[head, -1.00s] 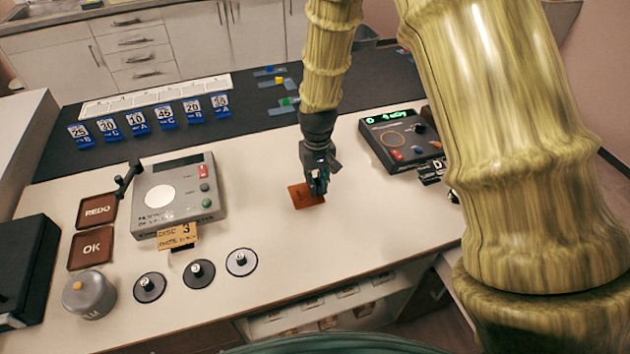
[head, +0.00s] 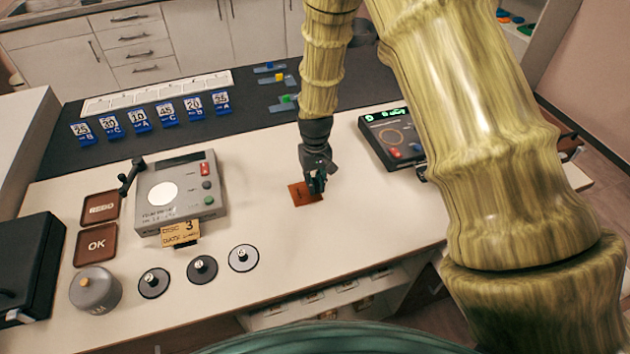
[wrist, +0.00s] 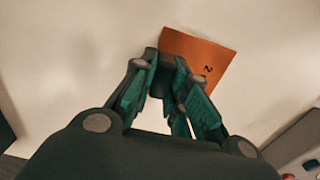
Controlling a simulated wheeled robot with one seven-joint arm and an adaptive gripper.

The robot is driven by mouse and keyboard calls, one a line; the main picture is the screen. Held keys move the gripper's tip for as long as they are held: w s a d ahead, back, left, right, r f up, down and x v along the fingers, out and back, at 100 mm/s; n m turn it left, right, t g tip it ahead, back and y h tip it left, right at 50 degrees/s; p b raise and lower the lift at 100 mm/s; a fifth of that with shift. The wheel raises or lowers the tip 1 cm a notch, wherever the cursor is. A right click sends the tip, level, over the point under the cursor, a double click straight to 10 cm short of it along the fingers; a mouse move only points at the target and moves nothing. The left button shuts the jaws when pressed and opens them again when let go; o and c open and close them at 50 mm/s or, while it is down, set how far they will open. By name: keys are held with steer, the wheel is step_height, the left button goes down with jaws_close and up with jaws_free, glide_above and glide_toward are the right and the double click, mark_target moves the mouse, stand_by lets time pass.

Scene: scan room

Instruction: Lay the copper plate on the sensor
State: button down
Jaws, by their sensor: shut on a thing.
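The copper plate (head: 301,197) is a thin square of orange-brown, on or just above the white bench; I cannot tell which. My gripper (head: 316,187) points down over its right part and is shut on it. In the wrist view the plate (wrist: 208,58), marked with a 2, shows beyond my fingertips (wrist: 166,62). A black device (head: 378,128) with a green display and a copper-coloured ring stands to the right, partly hidden by my arm. A grey device (head: 148,186) with a white disc stands to the left. Neither is clearly labelled as the sensor.
REDO (head: 101,208) and OK (head: 84,258) pads, a grey weight (head: 95,291) and several knobbed discs (head: 243,258) occupy the left of the bench. Blue number tags (head: 139,121) stand behind on a dark strip. The bench around the plate is clear.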

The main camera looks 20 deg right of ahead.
steer(key=shift+f, duration=0.2)
steer(key=c, duration=1.4)
jaws_free()
steer(key=shift+r, duration=0.1)
